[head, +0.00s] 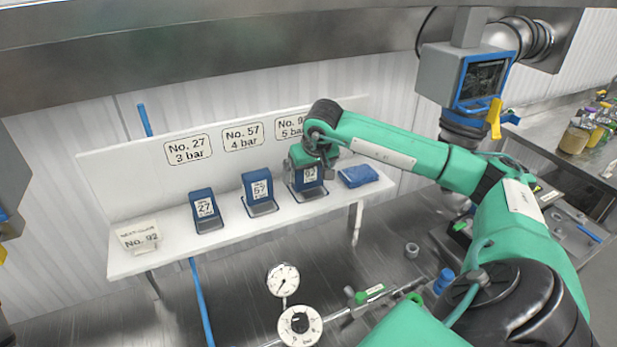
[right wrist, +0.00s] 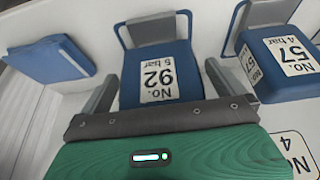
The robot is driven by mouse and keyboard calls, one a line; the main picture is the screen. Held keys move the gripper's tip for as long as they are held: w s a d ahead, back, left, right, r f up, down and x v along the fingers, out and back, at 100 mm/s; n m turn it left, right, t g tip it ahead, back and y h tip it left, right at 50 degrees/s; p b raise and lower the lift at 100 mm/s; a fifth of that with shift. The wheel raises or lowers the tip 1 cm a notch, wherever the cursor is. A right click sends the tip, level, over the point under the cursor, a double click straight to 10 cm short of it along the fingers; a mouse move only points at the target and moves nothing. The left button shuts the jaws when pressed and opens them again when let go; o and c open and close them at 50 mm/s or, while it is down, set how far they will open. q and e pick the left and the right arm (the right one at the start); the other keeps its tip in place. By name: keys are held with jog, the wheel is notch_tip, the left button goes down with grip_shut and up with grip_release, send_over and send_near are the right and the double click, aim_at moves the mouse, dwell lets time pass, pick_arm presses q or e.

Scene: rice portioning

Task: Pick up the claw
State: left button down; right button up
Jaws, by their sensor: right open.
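The blue claw No. 92 (head: 309,178) stands in a metal holder on the white shelf, at the right end of a row of three. Its upper part is hidden by my right gripper (head: 314,158) in the head view. In the right wrist view the claw No. 92 (right wrist: 158,62) lies between the two open grey fingers of my right gripper (right wrist: 160,88). I cannot tell whether the fingers touch it. Claw No. 57 (head: 257,187) and claw No. 27 (head: 205,205) stand to its left. My left gripper is not in view.
A card (head: 138,238) reading No. 92 stands at the shelf's left end. A folded blue cloth (head: 358,176) lies right of claw No. 92. Pressure gauges (head: 283,280) stand below the shelf. A grey box with a screen (head: 484,80) hangs behind my right arm.

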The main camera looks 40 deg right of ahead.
jog(key=c, duration=1.3)
jog(key=shift+c, duration=0.9)
jog(key=shift+r, duration=0.2)
